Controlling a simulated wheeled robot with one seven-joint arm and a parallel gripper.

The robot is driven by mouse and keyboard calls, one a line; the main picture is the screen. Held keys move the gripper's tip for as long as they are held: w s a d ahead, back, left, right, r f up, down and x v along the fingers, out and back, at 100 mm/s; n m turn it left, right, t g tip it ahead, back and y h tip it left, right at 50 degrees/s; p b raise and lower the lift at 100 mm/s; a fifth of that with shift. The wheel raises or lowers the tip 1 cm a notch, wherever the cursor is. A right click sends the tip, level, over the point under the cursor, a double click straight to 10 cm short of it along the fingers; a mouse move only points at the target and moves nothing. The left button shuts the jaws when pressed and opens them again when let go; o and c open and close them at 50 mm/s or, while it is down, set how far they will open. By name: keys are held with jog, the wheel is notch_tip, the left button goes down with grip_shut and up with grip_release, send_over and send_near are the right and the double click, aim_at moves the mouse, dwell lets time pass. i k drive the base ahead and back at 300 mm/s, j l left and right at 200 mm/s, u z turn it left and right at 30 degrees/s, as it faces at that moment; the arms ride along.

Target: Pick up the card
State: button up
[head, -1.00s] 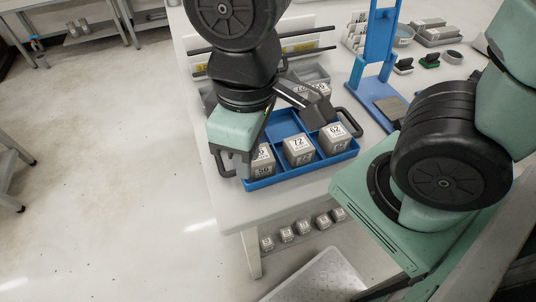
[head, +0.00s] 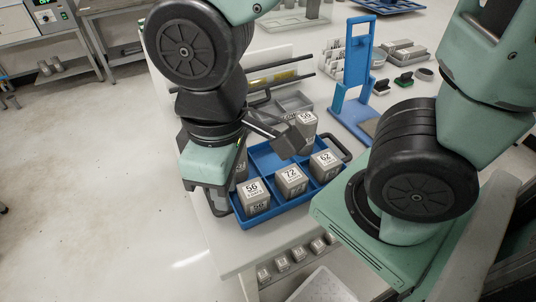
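No single card can be clearly picked out. Several thin white upright pieces with dark print (head: 337,72), possibly cards, stand in a row on the table behind the blue tray (head: 272,215).
The tray holds several grey numbered blocks, one marked 72 (head: 291,181). A tall blue stand (head: 354,85) rises behind it to the right. A rack with dark rails (head: 275,72) is behind my gripper. Open floor (head: 90,190) lies left.

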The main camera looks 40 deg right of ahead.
aim_at(333, 44)
jog(key=l+z, duration=0.1)
jog(key=z, duration=0.4)
jog(key=l+z, duration=0.25)
jog(key=l, duration=0.7)
jog(key=i+l+z, duration=0.15)
jog(key=i, duration=0.05)
